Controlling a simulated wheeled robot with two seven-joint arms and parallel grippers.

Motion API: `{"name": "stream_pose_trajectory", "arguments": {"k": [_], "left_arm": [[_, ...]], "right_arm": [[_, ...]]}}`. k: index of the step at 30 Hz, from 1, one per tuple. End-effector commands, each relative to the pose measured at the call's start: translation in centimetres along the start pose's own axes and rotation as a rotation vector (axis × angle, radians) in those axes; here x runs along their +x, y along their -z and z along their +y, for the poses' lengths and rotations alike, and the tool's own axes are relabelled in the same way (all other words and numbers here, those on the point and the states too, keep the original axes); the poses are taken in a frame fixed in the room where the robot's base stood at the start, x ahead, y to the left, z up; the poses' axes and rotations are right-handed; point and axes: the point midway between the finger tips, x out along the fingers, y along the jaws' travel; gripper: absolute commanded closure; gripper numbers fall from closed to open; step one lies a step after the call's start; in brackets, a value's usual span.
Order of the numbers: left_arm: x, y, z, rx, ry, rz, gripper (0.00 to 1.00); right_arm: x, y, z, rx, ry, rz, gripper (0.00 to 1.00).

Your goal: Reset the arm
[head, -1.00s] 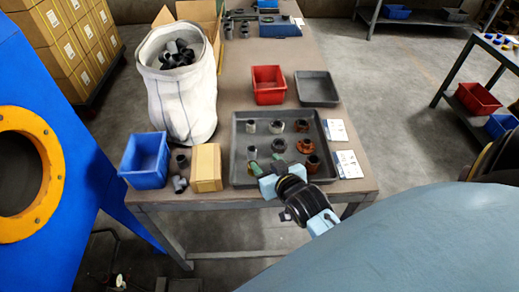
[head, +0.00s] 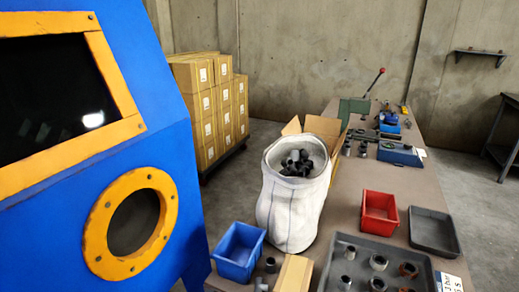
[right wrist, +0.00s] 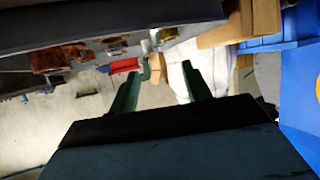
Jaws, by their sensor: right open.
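My right gripper (right wrist: 162,72) shows in the right wrist view with its two green fingers apart and nothing between them. It is close to the dark grey tray (right wrist: 150,17), whose side fills the top of that view. A rusty fitting (right wrist: 60,57) sits at the tray. In the head view the same tray (head: 334,248) stands at the bottom right with several metal and rusty fittings (head: 379,262) in it. Neither of my grippers shows in the head view, and my left gripper is in no view.
A blue cabinet (head: 188,190) with an orange port stands at the left. A white sack (head: 290,205) of dark fittings, a blue bin (head: 238,250), a red bin (head: 380,212) and an empty grey tray (head: 433,232) stand on the table. Stacked cartons (head: 208,105) stand behind.

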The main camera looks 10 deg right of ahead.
Motion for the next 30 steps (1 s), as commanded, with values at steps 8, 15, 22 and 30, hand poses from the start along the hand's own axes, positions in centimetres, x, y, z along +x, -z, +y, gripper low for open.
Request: {"name": "stream_pose_trajectory", "arguments": {"k": [8, 15, 22, 30], "left_arm": [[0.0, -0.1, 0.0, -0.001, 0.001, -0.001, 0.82], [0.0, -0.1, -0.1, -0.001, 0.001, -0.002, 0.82], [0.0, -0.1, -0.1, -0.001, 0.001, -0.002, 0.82], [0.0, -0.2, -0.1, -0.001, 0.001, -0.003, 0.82]], "right_arm": [[-4.1, -3.1, -1.8, -0.088, 0.063, -0.342, 0.52], [-8.8, -5.5, -3.0, -0.177, 0.131, -0.604, 0.52], [-13.1, -6.9, -3.4, -0.253, 0.186, -0.789, 0.52], [-10.6, -11.7, -3.8, -0.27, 0.196, -0.848, 0.52]]}}
